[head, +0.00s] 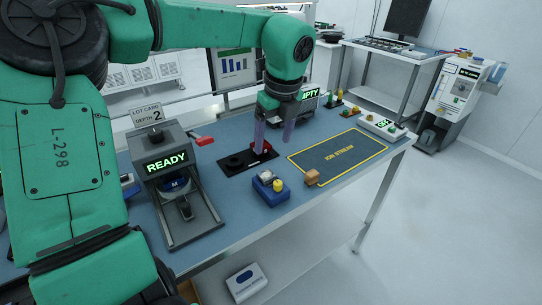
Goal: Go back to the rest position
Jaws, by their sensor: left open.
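My left arm is green and comes in from the left, crossing the upper part of the head view. My left gripper (275,137) points down over the table, in front of the monitor. Its two fingers are apart. A red piece (262,148) shows close to the left finger, at the back of a black plate (236,165) on the table. Whether the finger touches it, I cannot tell. Nothing is seen held between the fingers. My right gripper is not in view.
A side table (385,48) and a white machine (458,98) stand behind. Floor at right is clear.

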